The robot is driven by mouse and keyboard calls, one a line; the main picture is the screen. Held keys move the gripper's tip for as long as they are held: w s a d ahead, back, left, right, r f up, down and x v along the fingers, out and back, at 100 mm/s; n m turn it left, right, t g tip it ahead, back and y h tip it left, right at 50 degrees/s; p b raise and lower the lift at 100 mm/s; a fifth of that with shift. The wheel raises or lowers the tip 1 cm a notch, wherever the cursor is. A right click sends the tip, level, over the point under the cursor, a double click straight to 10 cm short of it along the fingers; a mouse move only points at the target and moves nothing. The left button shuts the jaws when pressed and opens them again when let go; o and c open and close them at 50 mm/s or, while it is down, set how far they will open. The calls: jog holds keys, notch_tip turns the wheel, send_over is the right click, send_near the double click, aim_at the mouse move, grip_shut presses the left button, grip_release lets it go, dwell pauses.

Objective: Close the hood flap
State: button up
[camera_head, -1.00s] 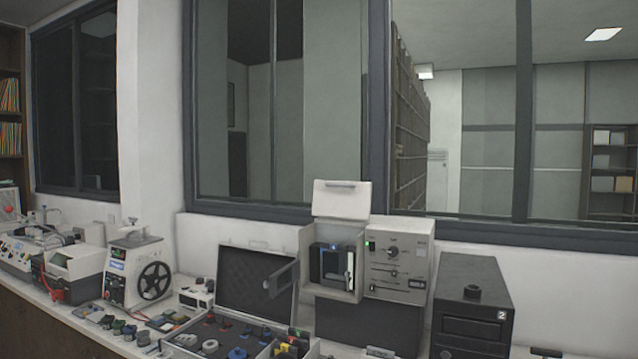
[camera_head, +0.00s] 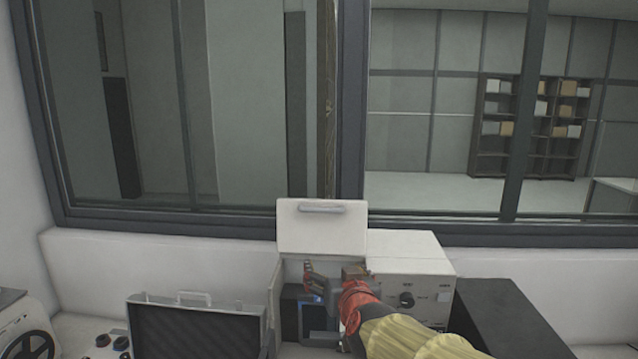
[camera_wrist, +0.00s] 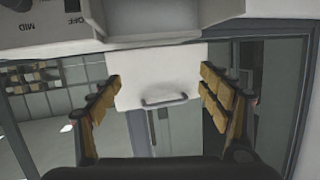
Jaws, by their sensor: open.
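The hood flap (camera_head: 322,229) is a white panel with a grey bar handle (camera_head: 321,209). It stands raised above the white press housing (camera_head: 405,253) in the head view. In the wrist view the flap (camera_wrist: 155,76) and its handle (camera_wrist: 164,100) show upside down between my fingers. My gripper (camera_head: 338,272) is open and empty, just below and in front of the flap. It also shows in the wrist view (camera_wrist: 166,100), with one finger on each side of the flap and a gap to it. My arm hides part of the housing's opening.
An open case (camera_head: 195,325) stands on the bench at left. A dark box (camera_head: 510,318) is right of the press. A window frame (camera_head: 350,130) rises behind. The space above the flap is clear.

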aim_at(321, 211)
jog(key=o, duration=0.4)
jog(key=w+a+r+t+h+p, duration=0.1)
jog(key=w+r+p, duration=0.1)
jog(key=w+a+r+m+t+h+p, duration=0.1)
jog(key=w+r+p, duration=0.1)
jog(key=r, duration=0.1)
jog(key=w+a+r+h+p, duration=0.1)
jog(key=w+a+r+p, duration=0.1)
jog(key=w, duration=0.1)
jog(key=shift+w+r+m+t, duration=0.1)
jog(key=shift+r+m+t, duration=0.25)
jog(key=shift+m+t, duration=0.05)
jog(key=shift+o, duration=0.2)
jog(key=shift+h, duration=0.5)
jog(key=w+p, duration=0.1)
jog(key=w, duration=0.3)
jog(key=w+p, duration=0.1)
jog(key=w, duration=0.3)
jog(key=shift+w+d+r, duration=0.15)
jog(key=shift+r, duration=0.05)
jog(key=c, duration=0.3)
jog(key=c, duration=1.1)
